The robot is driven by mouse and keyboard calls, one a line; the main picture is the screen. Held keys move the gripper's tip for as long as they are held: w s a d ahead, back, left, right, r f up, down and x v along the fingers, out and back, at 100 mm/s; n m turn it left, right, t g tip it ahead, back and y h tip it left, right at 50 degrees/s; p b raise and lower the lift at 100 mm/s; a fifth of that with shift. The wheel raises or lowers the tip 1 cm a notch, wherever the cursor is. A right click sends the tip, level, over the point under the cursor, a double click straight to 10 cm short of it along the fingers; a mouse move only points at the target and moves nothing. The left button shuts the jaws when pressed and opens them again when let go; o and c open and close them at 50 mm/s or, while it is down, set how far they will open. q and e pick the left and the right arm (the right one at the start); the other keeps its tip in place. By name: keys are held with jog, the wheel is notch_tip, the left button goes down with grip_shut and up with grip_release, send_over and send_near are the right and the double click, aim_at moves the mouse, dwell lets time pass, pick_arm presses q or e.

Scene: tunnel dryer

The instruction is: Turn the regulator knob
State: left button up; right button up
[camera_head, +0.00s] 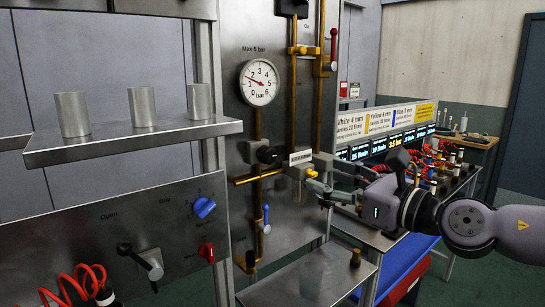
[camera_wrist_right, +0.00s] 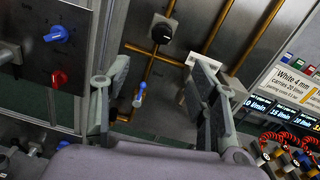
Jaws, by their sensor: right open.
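A round black knob (camera_head: 268,155), which I take for the regulator knob, sits on the brass pipe below the pressure gauge (camera_head: 258,82). The gauge needle points between 1 and 2. My right gripper (camera_head: 320,182) is open and empty, to the right of the knob and slightly lower in the head view. In the right wrist view the black knob (camera_wrist_right: 162,32) shows beyond the spread fingers of the right gripper (camera_wrist_right: 160,78), apart from them. A small pale label plate (camera_head: 300,157) is right of the knob. My left gripper is not in view.
A blue-handled valve (camera_head: 266,218) hangs below the knob. A shelf with metal cups (camera_head: 140,126) juts out at left, above a panel with a blue knob (camera_head: 204,207) and a red knob (camera_head: 206,252). A display bench (camera_head: 390,140) stands at right.

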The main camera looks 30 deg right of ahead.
jog(key=p, duration=0.5)
send_near(271, 156)
jog(key=w+p, duration=0.4)
jog(key=w, duration=0.1)
jog(key=w+p, duration=0.2)
jog(key=shift+w+a+r, duration=0.25)
jog(key=shift+w+r, duration=0.05)
jog(key=shift+r, duration=0.05)
jog(key=shift+w+f+p, duration=0.15)
jog(key=shift+w+p, duration=0.55)
jog(key=shift+p, duration=0.05)
jog(key=shift+w+a+f, duration=0.15)
jog(key=shift+w+a, duration=0.05)
jog(key=shift+w, duration=0.15)
jog(key=shift+c, duration=0.3)
jog(key=c, duration=1.1)
